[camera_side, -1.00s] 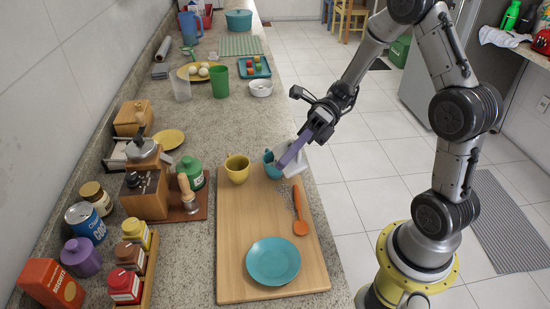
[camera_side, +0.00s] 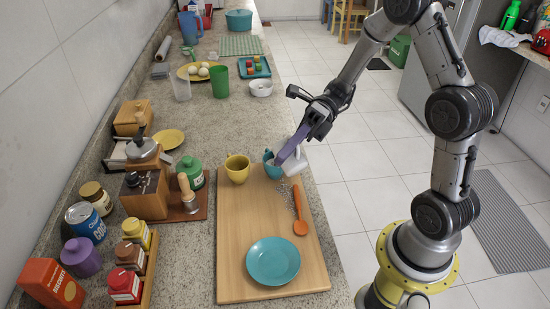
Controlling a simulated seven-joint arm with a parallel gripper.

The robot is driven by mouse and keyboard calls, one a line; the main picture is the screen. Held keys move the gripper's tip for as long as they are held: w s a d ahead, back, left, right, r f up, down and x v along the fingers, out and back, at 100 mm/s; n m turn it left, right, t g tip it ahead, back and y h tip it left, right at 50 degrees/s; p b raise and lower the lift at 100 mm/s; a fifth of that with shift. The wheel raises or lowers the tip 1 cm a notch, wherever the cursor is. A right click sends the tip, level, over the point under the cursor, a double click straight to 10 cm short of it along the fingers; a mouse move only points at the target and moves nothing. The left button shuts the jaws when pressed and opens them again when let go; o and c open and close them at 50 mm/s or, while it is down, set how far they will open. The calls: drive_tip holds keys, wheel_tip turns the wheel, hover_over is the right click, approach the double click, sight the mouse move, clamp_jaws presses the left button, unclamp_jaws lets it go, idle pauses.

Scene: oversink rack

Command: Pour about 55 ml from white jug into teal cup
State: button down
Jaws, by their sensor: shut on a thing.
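The white jug (camera_side: 296,164) is at the far right corner of the wooden board, partly hidden by my gripper. My gripper (camera_side: 285,154), with purple fingers, is shut on the jug and holds it tilted. The teal cup (camera_side: 268,160) stands upright on the board just left of the jug, close beside it; its far right side is partly covered by the fingers. I cannot see the liquid level in the cup or in the jug. Small pale marks show on the board below the jug, left of the orange spoon; they look like spilled drops.
The wooden board (camera_side: 230,269) carries a yellow cup (camera_side: 237,170) left of the teal cup, an orange spoon (camera_side: 299,213) and a teal plate (camera_side: 273,261). A coffee grinder, green canister (camera_side: 190,172) and several jars stand to the left. The board's middle is mostly clear.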

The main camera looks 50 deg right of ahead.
drive_tip(key=shift+w+d+r+m, duration=0.1)
drive_tip(key=shift+w+r+m, duration=0.1)
drive_tip(key=shift+r+m, duration=0.1)
idle(0.4)
drive_tip(key=shift+s+a+f+n+h, duration=0.15)
drive_tip(key=shift+s+f+n, duration=0.2)
drive_tip(key=shift+f+n, duration=0.2)
drive_tip(key=shift+s+a+f+n+h, duration=0.1)
drive_tip(key=shift+s+f+n+h, duration=0.05)
drive_tip(key=shift+s+f+n, duration=0.35)
drive_tip(key=s+f+n+t, duration=0.1)
drive_tip(key=n, duration=0.1)
drive_tip(key=s+a+f+n+t+h, duration=0.1)
drive_tip(key=f+n, duration=0.1)
drive_tip(key=shift+s+f+h, duration=0.2)
drive_tip(key=shift+f+h, duration=0.1)
drive_tip(key=shift+s+a+f+n+t+h, duration=0.25)
drive_tip(key=shift+s+f+n+t, duration=0.1)
drive_tip(key=shift+s+f+n, duration=0.2)
drive_tip(key=shift+s+a+f+n+t+h, duration=0.2)
drive_tip(key=shift+s+f+n+t, duration=0.25)
drive_tip(key=shift+s, duration=0.2)
drive_tip(key=shift+s+a+f+n+t+h, duration=0.25)
drive_tip(key=shift+s+f+n+t, duration=0.45)
drive_tip(key=shift+n, duration=0.25)
drive_tip(key=shift+f, duration=0.1)
